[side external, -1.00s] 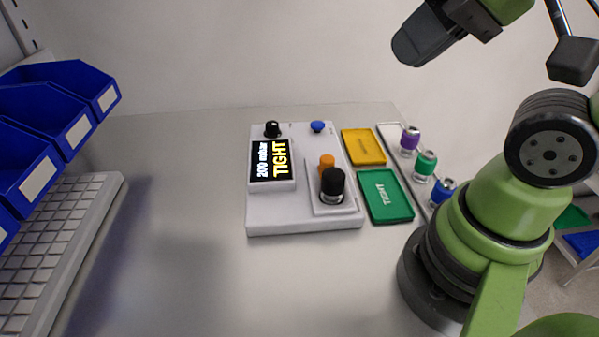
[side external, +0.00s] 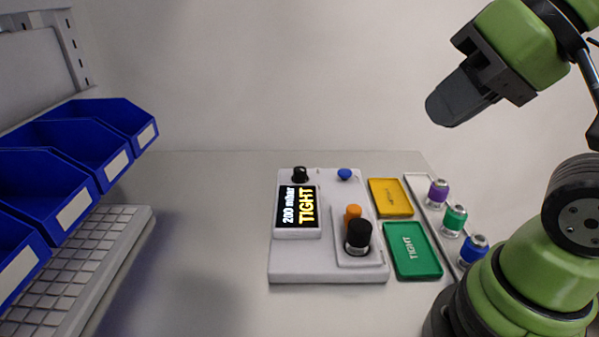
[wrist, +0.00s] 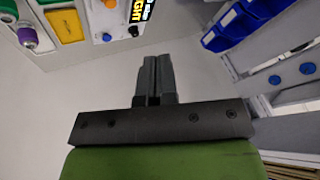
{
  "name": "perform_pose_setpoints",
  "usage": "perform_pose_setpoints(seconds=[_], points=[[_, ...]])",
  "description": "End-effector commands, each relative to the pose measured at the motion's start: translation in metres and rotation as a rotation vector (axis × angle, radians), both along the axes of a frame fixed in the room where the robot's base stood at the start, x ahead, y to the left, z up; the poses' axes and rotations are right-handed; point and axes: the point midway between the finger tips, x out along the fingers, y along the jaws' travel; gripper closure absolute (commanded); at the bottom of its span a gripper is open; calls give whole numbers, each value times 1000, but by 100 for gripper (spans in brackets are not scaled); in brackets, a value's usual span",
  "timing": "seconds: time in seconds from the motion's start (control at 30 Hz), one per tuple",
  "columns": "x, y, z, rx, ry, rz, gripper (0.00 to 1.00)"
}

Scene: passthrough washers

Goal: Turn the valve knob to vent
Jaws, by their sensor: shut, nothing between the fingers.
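A white test device (side external: 310,266) stands on the table. At its back left is a small black knob (side external: 300,174) with a light mark; it also shows in the wrist view (wrist: 133,31). Which way the mark points is too small to tell. The device's screen (side external: 299,207) reads "200 mbar TIGHT". Beside the small knob is a blue button (side external: 344,174). An orange part (side external: 353,213) and a large black-capped cylinder (side external: 359,236) stand at the front right. My gripper (side external: 440,112) is shut and empty, high above the table and right of the device, touching nothing. Its fingers (wrist: 155,62) show closed together in the wrist view.
A yellow tray (side external: 391,198) and a green tray (side external: 412,252) marked TIGHT lie right of the device. Beyond them, a rack holds purple (side external: 438,192), green (side external: 454,219) and blue (side external: 473,248) capped parts. Blue bins (side external: 105,140) stand at left. The table left of the device is clear.

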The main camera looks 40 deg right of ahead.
Motion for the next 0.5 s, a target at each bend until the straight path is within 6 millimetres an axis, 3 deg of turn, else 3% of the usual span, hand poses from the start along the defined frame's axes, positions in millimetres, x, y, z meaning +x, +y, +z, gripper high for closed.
perform_pose_setpoints(seconds=[0.03,0.17,0.27,0.5], points=[[0,0,0,0,0,0,93],[7,-2,3,-4,14,-13,63],[27,-7,7,-16,48,-48,40],[112,-29,5,-72,158,-189,39]])
